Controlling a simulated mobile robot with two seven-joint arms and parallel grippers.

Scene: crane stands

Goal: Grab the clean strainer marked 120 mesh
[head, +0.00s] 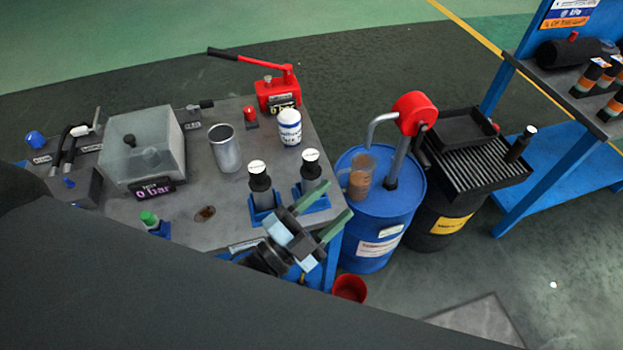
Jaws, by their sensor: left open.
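Two strainers with black caps and white top labels stand upright in blue holders near the bench's front right: one on the left (260,183) and one on the right (310,166). The labels are too small to read, so I cannot tell which is 120 mesh or which is clean. My left gripper (336,201) is open and empty, its two green fingers pointing up and right. It shows just below the right strainer's holder, over the bench's front right corner, and partly covers that holder. My right gripper is not in view.
The grey bench (205,185) also carries a clear box (150,140) with a "0 bar" display, a metal cup (224,150), a white jar (289,128) and a red hand pump (277,91). A blue drum (368,240) stands right of the bench.

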